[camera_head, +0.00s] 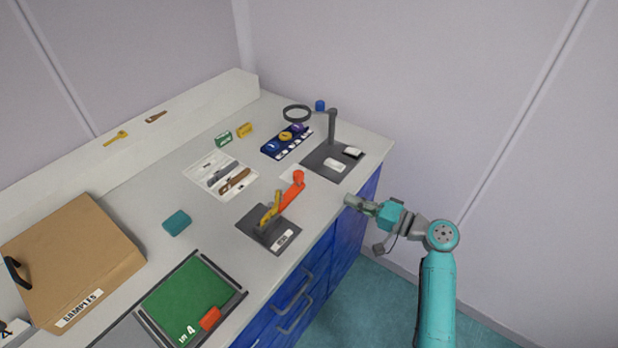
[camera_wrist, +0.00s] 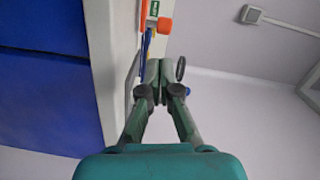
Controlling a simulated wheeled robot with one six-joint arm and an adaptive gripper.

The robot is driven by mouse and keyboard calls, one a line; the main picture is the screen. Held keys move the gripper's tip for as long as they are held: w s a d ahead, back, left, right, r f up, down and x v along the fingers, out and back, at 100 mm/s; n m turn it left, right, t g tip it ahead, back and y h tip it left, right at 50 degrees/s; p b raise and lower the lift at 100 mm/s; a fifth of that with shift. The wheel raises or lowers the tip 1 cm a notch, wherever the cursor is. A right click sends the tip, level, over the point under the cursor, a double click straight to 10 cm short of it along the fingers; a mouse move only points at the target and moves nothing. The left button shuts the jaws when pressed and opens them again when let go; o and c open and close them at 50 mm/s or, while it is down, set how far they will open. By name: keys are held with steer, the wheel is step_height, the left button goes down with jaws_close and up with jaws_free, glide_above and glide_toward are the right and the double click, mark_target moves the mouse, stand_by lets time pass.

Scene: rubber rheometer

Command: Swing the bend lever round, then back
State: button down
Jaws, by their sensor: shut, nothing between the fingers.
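The bend lever (camera_head: 291,192) is an orange arm with an upright orange knob at its far end. It belongs to a bend fixture with a dark grey base plate (camera_head: 251,233), a yellow part (camera_head: 268,212) and a white label, near the bench's front edge. The lever points up and right, past the plate. My gripper (camera_head: 349,201) is shut and empty, to the right of the lever and apart from it, beyond the front edge. In the wrist view my gripper (camera_wrist: 158,90) shows closed fingertips, with the orange lever end (camera_wrist: 164,25) beyond them at the top.
A dark stand (camera_head: 332,130) with a ring magnifier stands at the back right. A blue tray (camera_head: 287,143), a tool sheet (camera_head: 221,176), a teal block (camera_head: 177,222), a green board (camera_head: 186,298) and a cardboard box (camera_head: 75,255) occupy the bench. Blue drawers with handles (camera_head: 293,291) lie below.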

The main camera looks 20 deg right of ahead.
steer(key=s+m+t, duration=0.1)
steer(key=s+m, duration=0.1)
steer(key=m, duration=0.1)
glide_toward(296, 173)
steer(key=shift+h, duration=0.4)
steer(key=x, duration=0.3)
steer(key=f+x, duration=0.1)
steer(key=x, duration=0.1)
steer(key=shift+w, duration=0.25)
steer(key=shift+w+a+r+n+g+y, duration=0.1)
steer(key=shift+w+a+n+g+y, duration=0.05)
steer(key=shift+w+n+g+y, duration=0.35)
steer(key=shift+w+a+r+n+g+y, duration=0.1)
steer(key=shift+w+n+g+y, duration=0.2)
steer(key=shift+w+y, duration=0.25)
steer(key=shift+w+a+n+g+y, duration=0.65)
steer(key=shift+w+n+g+y, duration=0.25)
steer(key=shift+n+g+y, duration=0.25)
steer(key=shift+w+a+f+n+g+y, duration=0.15)
steer(key=shift+w+a+n+g+y, duration=0.25)
steer(key=shift+g, duration=0.35)
steer(key=shift+w+a, duration=0.35)
steer(key=shift+a, duration=0.15)
